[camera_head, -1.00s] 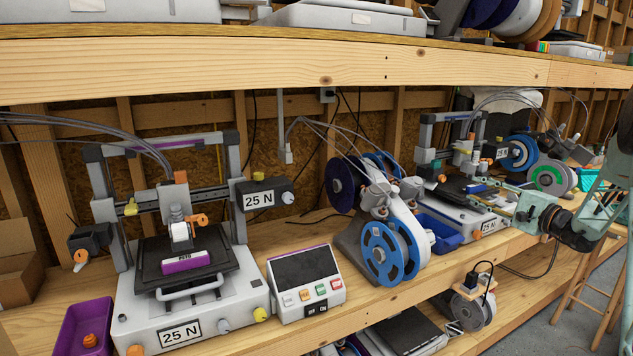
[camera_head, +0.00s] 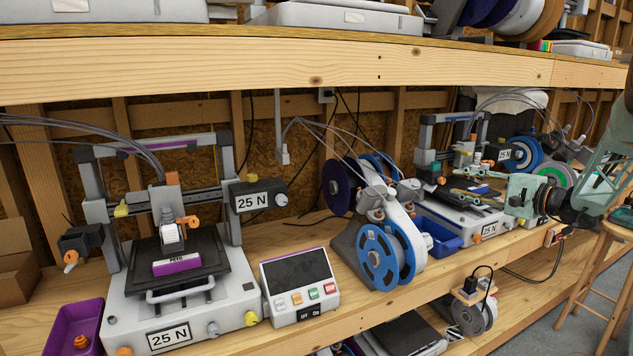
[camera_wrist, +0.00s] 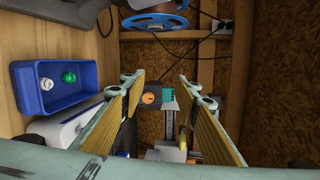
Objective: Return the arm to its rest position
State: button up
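My gripper (camera_head: 454,182) is at the right of the head view, in front of the far printer. Its two fingers point left and stand apart. In the wrist view my gripper (camera_wrist: 160,82) shows the fingers wide apart with nothing held between them. My teal arm (camera_head: 596,170) reaches in from the right edge. The far printer (camera_head: 468,218) is behind and below the fingers, partly hidden by them. I cannot tell the exact gap between them.
The blue bin (camera_head: 437,238) stands beside the far printer; the wrist view shows a blue bin (camera_wrist: 75,108) holding a green and a white piece. Spools (camera_head: 385,258), a control panel (camera_head: 298,282) and the near printer (camera_head: 180,312) line the bench. An upper shelf (camera_head: 300,70) runs overhead.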

jog(key=s+a+r+n+g+y, duration=0.1)
jog(key=s+a+r+n+g, duration=0.15)
jog(key=s+a, duration=0.5)
jog(key=s+a+r+n+g, duration=0.1)
jog(key=s+a+r+g, duration=0.3)
jog(key=a, duration=0.7)
jog(key=s+a+r+n+g+h, duration=0.1)
jog(key=s+a+n+g, duration=0.1)
jog(key=s+a, duration=0.6)
jog(key=s+a+r+n+g+h, duration=0.15)
jog(key=s+a, duration=0.35)
jog(key=s, duration=0.7)
jog(key=s+a+f+n+g+h, duration=0.1)
jog(key=s+n+h, duration=0.1)
jog(key=s, duration=0.8)
jog(key=s+a+f+n+h, duration=0.1)
jog(key=s, duration=1)
jog(key=s+d+f+n+h, duration=0.1)
jog(key=s+d+h, duration=0.1)
jog(key=s, duration=0.6)
jog(key=s+d+f+n+t+h, duration=0.1)
jog(key=s+d+h, duration=0.2)
jog(key=s, duration=0.6)
jog(key=shift+d+f+n+p, duration=0.2)
jog(key=shift+d+n+p, duration=0.15)
jog(key=shift+d, duration=0.7)
